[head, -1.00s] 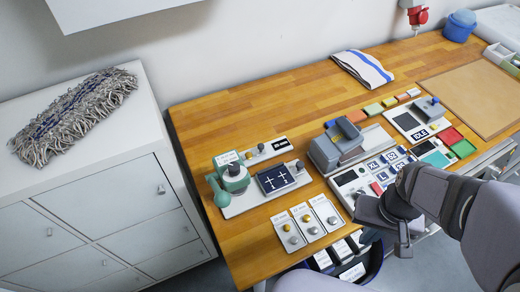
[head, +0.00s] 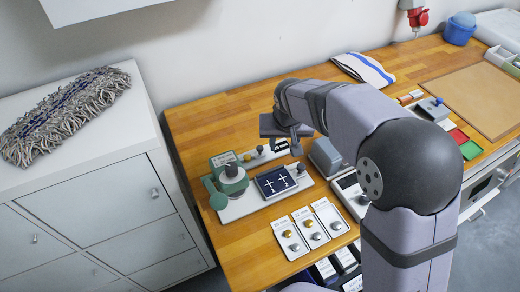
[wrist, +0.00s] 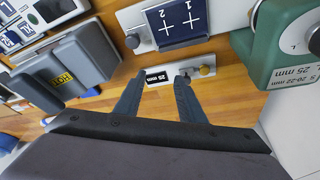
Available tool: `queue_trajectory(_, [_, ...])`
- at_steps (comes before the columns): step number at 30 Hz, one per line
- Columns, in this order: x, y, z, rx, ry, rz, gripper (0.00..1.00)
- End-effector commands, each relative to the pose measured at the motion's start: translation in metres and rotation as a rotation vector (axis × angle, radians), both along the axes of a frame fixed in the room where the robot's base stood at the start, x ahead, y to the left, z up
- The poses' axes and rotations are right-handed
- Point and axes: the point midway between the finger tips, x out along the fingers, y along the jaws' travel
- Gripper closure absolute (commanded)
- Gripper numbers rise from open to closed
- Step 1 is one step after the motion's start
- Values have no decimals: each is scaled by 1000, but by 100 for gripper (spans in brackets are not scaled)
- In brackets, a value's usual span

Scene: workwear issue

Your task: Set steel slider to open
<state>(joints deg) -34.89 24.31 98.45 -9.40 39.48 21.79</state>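A small plate with a 25 mm label (wrist: 168,75) carries a brass knob (wrist: 207,70) and a small grey knob, which the right fingertip partly covers in the wrist view. The grey knob (head: 260,149) stands between the brass knob and the label in the head view; it may be the steel slider, but I cannot tell its setting. My gripper (wrist: 160,78) is open and empty, its fingertips over this plate; contact is unclear.
A dark blue plate with white crosses (head: 275,182) and a knob (head: 301,168) are in front. Cards with brass and steel buttons (head: 309,230) lie nearer. A grey press (head: 325,157) stands to the right, partly behind my arm. Bare wood lies behind the plate.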

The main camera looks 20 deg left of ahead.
Motion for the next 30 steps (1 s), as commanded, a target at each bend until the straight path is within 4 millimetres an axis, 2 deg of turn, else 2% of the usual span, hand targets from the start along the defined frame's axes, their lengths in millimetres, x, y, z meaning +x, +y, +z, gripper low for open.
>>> queue_trajectory(1, [2, 23, -6, 10, -14, 23, 64])
queue_trajectory(3, [4, 45, -6, 22, -31, 39, 64])
queue_trajectory(7, [5, 66, -6, 35, -47, 56, 64])
queue_trajectory(17, [9, 70, -13, 36, -48, 57, 64])
queue_trajectory(30, [26, 77, -59, 36, -48, 57, 64])
